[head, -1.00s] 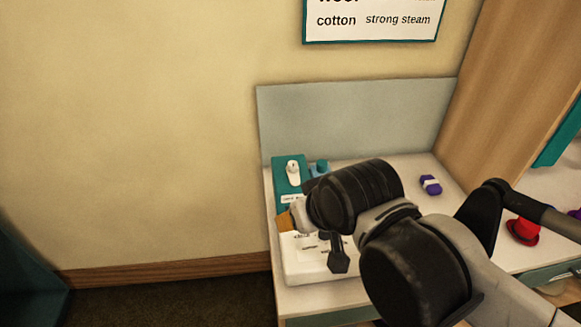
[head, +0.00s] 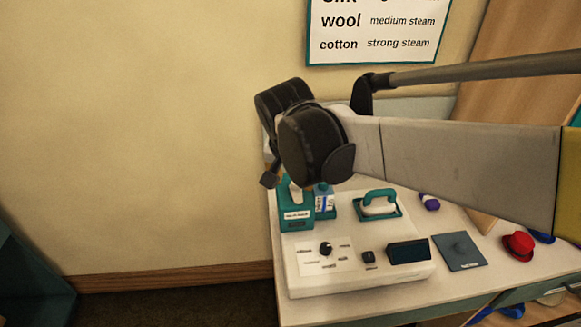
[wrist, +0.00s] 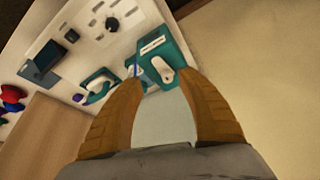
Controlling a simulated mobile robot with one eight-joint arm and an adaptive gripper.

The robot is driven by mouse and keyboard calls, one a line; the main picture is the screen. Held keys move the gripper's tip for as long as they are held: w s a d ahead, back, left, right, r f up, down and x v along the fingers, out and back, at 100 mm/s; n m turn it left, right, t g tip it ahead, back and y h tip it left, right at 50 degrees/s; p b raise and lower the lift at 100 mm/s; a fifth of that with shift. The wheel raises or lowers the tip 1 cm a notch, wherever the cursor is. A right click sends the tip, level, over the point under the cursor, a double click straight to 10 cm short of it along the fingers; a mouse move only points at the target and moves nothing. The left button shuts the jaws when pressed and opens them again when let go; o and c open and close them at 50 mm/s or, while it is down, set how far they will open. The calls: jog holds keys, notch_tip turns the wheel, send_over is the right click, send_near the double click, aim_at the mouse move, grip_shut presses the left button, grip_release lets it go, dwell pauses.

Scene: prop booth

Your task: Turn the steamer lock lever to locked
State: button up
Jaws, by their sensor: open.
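A teal unit (head: 297,218) with a white label stands at the back left of the table, behind the control panel. A white lever (wrist: 162,74) is on it; the lever's upper part is partly hidden by my arm in the head view. The label is too small to read, so I cannot tell the lever's setting. My gripper (wrist: 163,82) is open, its two orange-brown fingers spread on either side of the lever's picture position. I see no contact. In the head view my arm hides the fingers.
A white control panel (head: 295,277) with a black dial (head: 326,249) and a dark screen (head: 408,252) fills the front. A small bottle (head: 324,203) and a teal-handled iron (head: 379,207) stand right of the teal unit. A red hat-shaped thing (head: 519,245) lies farther right.

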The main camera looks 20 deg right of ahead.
aim_at(297, 190)
jog(key=w+d+m+g+h+p, duration=0.1)
jog(key=w+m+g+p, duration=0.1)
jog(key=w+m, duration=0.4)
jog(key=shift+n, duration=0.6)
jog(key=b+x, duration=0.1)
jog(key=x, duration=0.3)
jog(key=b+x, duration=0.1)
jog(key=x, duration=0.2)
jog(key=w+b+x, duration=0.1)
jog(key=x, duration=0.3)
jog(key=shift+d+f, duration=0.1)
jog(key=shift+d, duration=0.25)
jog(key=shift+h, duration=0.3)
grip_shut()
